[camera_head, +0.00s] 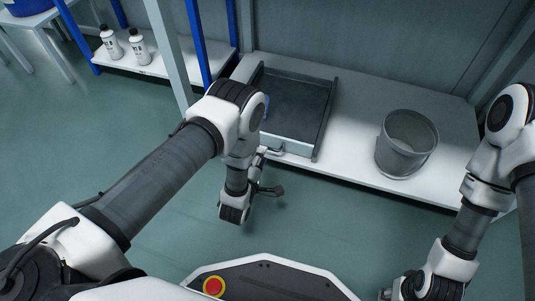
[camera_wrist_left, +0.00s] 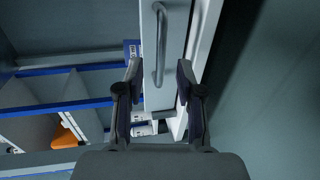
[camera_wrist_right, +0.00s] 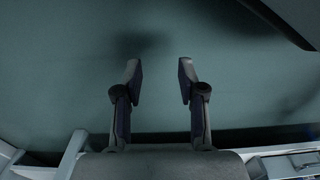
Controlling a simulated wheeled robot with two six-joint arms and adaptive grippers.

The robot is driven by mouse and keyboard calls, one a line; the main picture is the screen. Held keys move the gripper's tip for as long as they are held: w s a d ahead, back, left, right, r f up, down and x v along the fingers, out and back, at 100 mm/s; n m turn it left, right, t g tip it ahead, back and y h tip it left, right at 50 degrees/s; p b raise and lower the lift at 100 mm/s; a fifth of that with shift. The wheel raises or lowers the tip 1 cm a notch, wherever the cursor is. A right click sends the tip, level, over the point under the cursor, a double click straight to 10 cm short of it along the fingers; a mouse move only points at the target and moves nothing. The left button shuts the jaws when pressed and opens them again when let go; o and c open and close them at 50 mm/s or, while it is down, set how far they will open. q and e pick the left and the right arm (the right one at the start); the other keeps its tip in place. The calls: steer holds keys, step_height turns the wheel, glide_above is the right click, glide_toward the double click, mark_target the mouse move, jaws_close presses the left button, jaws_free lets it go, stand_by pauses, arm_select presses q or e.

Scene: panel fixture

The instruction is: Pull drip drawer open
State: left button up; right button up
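The drip drawer (camera_head: 297,103) is a dark, shallow tray in a grey frame on the white shelf. Its pale front carries a bar handle (camera_head: 272,151), which also shows in the left wrist view (camera_wrist_left: 161,60). My left gripper (camera_head: 266,175) is in front of the drawer, near the handle and partly hidden by its own arm. In the left wrist view its fingers (camera_wrist_left: 159,68) are apart, with the handle between them in the picture; no contact shows. My right gripper (camera_wrist_right: 158,72) is open and empty over the floor, away from the drawer.
A grey bucket (camera_head: 406,144) stands on the white shelf (camera_head: 350,148) right of the drawer. The green floor before the shelf is clear.

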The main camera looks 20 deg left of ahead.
arm_select(q)
steer(key=b+x, duration=0.2)
steer(key=x, duration=0.3)
steer(key=shift+w+f+b, duration=0.1)
steer(key=shift+f+b, duration=0.1)
steer(key=shift+b, duration=0.1)
steer(key=shift+r, duration=0.1)
arm_select(e)
steer(key=f, duration=0.2)
steer(key=w+f, duration=0.1)
steer(key=shift+f, duration=0.35)
arm_select(q)
jaws_close()
arm_select(e)
steer(key=shift+r, duration=0.1)
